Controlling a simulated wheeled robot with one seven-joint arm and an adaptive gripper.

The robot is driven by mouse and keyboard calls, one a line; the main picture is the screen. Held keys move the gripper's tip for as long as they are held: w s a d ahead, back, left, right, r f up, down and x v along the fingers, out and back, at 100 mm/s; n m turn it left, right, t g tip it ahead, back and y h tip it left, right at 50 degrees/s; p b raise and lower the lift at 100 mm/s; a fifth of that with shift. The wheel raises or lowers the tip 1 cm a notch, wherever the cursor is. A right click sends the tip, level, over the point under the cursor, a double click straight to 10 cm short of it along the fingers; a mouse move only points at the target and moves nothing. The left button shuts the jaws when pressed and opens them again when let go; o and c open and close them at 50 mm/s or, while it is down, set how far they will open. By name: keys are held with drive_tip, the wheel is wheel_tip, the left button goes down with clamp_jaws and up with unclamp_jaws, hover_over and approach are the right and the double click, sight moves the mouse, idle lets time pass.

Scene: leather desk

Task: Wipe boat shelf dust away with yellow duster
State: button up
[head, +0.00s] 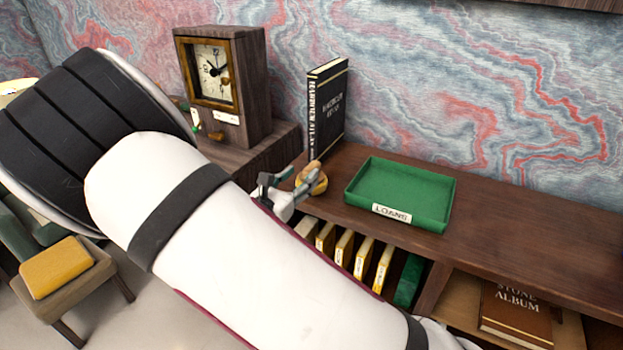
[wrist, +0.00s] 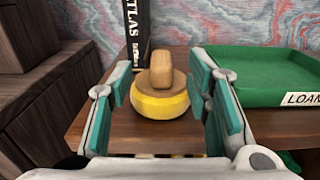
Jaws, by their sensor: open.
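The yellow duster (wrist: 160,101) is a round yellow pad with a tan wooden knob on top. It rests on the brown shelf top (wrist: 185,139), in front of a dark book. My gripper (wrist: 165,100) is open, its teal-padded fingers on either side of the duster in the wrist view, with gaps on both sides. In the head view my gripper (head: 290,190) is small beside the duster (head: 318,184), partly hidden by my arm. I see no boat and cannot make out dust on the shelf.
A green tray (head: 360,202) labelled LOANS stands right of the duster. An upright black book (head: 328,110) is behind it, and a wooden clock (head: 255,95) stands further left. The shelf top right of the tray is clear.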

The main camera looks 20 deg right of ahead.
sight(311, 166)
drive_tip(key=shift+p+x, duration=0.45)
drive_tip(key=shift+x, duration=2.65)
drive_tip(key=shift+s+f, duration=0.1)
clamp_jaws()
